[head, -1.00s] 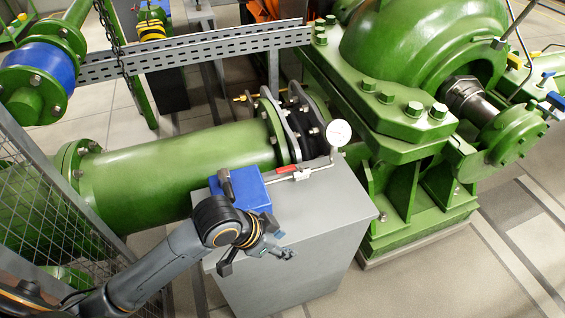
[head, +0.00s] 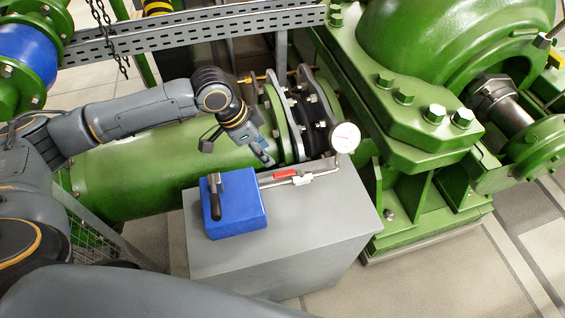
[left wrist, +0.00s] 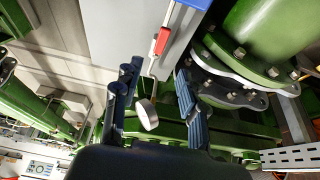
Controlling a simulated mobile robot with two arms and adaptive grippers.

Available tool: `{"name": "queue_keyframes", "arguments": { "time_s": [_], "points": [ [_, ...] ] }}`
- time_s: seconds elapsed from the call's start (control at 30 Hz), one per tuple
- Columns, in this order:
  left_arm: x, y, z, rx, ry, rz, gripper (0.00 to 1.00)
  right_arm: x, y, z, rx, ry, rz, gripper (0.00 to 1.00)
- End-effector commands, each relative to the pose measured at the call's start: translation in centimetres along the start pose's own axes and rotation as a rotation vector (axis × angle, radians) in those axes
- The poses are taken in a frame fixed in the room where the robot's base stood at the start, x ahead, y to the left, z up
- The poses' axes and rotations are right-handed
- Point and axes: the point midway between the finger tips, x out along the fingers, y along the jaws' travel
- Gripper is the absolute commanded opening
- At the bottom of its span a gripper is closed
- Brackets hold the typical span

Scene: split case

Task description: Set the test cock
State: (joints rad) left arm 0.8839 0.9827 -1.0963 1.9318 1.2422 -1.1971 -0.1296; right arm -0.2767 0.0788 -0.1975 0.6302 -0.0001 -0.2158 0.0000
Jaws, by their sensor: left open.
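The test cock is a small valve with a red handle (head: 285,173) on a thin metal pipe along the top of the grey cabinet. The handle lies roughly in line with the pipe. A round white gauge (head: 346,137) stands at the pipe's right end. My left gripper (head: 236,151) is open and empty, to the left of the handle, above the cabinet's back edge and apart from it. In the left wrist view the red handle (left wrist: 161,41) shows beyond the open fingers (left wrist: 157,72), and the gauge (left wrist: 148,113) shows between them. My right gripper is not in view.
A blue box (head: 238,213) with a black lever (head: 215,195) stands on the grey cabinet (head: 300,240), close to my left gripper. A green pipe (head: 140,165) and dark flange (head: 307,115) lie behind. A green pump (head: 430,60) stands right. The cabinet's front top is clear.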

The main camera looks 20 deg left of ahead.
Motion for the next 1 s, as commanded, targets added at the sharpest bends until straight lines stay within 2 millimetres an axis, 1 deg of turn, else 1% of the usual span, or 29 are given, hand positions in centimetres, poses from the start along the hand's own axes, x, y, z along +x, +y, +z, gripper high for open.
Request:
{"name": "queue_keyframes", "arguments": {
  "time_s": [0.03,0.1,0.2,0.27,0.37,0.4,0.5,0.57,0.67,0.9,0.97,1.0],
  "points": [
    [1.0,0.1,-0.1,-0.002,-0.002,0.003,0.41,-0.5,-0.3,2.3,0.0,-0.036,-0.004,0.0],
    [2.5,0.1,-0.1,-0.002,-0.002,0.003,0.41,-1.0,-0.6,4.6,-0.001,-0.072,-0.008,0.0],
    [4.7,0.0,-0.1,-0.002,-0.002,0.002,0.41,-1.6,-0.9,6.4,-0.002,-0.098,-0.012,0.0],
    [6.0,0.1,-0.1,-0.002,-0.002,0.002,0.41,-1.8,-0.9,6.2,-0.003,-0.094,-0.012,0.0],
    [7.9,0.1,-0.1,-0.002,-0.002,0.001,0.41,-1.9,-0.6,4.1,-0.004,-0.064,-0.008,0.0],
    [8.5,0.1,-0.1,0.0,-0.001,0.001,0.41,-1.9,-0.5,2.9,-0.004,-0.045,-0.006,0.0],
    [9.8,0.0,-0.1,0.0,-0.001,0.0,0.41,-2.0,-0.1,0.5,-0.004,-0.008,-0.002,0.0],
    [10.4,0.0,-0.1,0.0,0.0,0.0,0.41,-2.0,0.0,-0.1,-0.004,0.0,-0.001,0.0],
    [10.9,0.0,0.0,-0.001,-0.001,-0.001,0.41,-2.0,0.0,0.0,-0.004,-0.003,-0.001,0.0],
    [11.2,0.0,0.0,0.0,0.0,-0.001,0.41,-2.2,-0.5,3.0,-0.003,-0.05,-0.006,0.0],
    [11.2,0.0,0.0,0.0,0.0,-0.001,0.41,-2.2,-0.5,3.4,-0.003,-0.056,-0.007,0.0],
    [11.2,0.0,0.0,0.0,0.0,-0.001,0.33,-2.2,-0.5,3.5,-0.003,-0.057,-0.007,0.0]
  ]
}}
